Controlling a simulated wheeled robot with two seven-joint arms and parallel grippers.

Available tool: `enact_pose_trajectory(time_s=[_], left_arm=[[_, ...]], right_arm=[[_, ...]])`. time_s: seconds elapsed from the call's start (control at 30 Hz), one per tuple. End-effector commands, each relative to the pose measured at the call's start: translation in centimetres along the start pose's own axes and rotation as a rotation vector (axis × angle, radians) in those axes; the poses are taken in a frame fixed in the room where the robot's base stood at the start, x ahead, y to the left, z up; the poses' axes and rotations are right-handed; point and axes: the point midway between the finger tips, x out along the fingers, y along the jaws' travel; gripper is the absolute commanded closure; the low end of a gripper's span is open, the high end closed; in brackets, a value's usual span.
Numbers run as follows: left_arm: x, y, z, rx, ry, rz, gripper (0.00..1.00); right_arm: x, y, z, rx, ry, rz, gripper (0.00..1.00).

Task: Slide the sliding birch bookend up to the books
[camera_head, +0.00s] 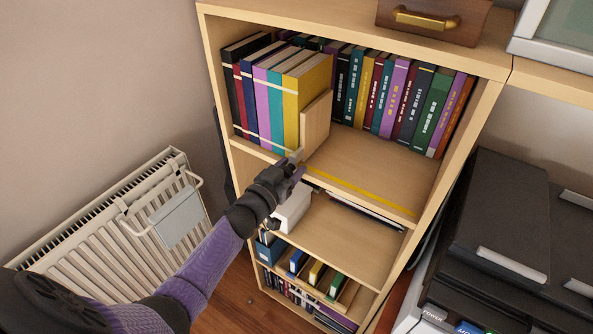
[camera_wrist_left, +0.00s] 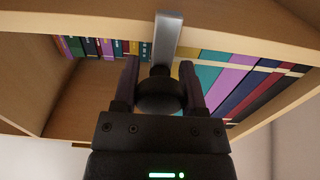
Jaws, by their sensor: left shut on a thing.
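The birch bookend (camera_head: 317,122) is a pale upright panel on the top shelf of the bookcase. It stands just right of the yellow book (camera_head: 291,115), the last in the left row of books (camera_head: 262,100); I cannot make out a gap. My left gripper (camera_head: 293,165) is at the bookend's lower front, at the shelf edge. In the left wrist view, the gripper (camera_wrist_left: 160,85) has its fingers on either side of a dark round knob, with a grey strip (camera_wrist_left: 167,40) behind it. The fingers hide part of the knob. My right gripper is not in view.
Another row of books (camera_head: 400,100) lines the back of the shelf. The shelf board (camera_head: 370,165) right of the bookend is clear, with a yellow strip (camera_head: 360,190) along its front. A radiator (camera_head: 130,225) is at left, and black equipment (camera_head: 500,220) at right.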

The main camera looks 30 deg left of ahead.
Motion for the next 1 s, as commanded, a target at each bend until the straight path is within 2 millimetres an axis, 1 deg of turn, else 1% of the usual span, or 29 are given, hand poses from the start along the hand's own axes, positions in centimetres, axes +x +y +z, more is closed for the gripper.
enact_pose_trajectory(time_s=[0.07, 0.1, 0.17, 0.2, 0.23, 0.47, 0.57, 0.67, 0.9, 1.0], left_arm=[[0.0, -0.1, 0.0, 0.000, -0.002, -0.005, 1.00], [0.0, -0.1, 0.0, 0.000, -0.002, -0.004, 0.39], [0.0, -0.1, 0.0, 0.000, -0.002, -0.004, 0.26], [0.0, -0.1, 0.0, 0.000, -0.001, -0.003, 0.18], [0.0, -0.1, 0.0, 0.000, -0.001, -0.003, 0.12], [0.0, 0.0, 0.0, 0.000, 0.000, -0.002, 0.11], [-0.5, 0.0, 0.0, 0.000, -0.002, -0.002, 0.11], [-2.1, 0.0, -0.1, -0.001, -0.003, -0.002, 0.11], [-7.5, 0.0, -0.1, 0.000, -0.004, -0.002, 0.11], [-9.1, 0.0, 0.0, 0.000, -0.003, -0.003, 0.11]], right_arm=[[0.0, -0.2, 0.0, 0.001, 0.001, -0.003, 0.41], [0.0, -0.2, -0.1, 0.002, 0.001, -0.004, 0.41], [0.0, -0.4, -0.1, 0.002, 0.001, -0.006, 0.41], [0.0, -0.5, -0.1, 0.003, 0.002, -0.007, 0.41], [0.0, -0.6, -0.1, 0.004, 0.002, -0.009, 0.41], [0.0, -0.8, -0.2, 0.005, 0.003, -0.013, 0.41], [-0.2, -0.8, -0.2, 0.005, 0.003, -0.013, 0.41], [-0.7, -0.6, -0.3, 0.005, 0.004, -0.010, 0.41], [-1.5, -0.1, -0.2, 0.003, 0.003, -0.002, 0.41], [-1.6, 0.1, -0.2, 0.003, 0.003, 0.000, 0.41]])
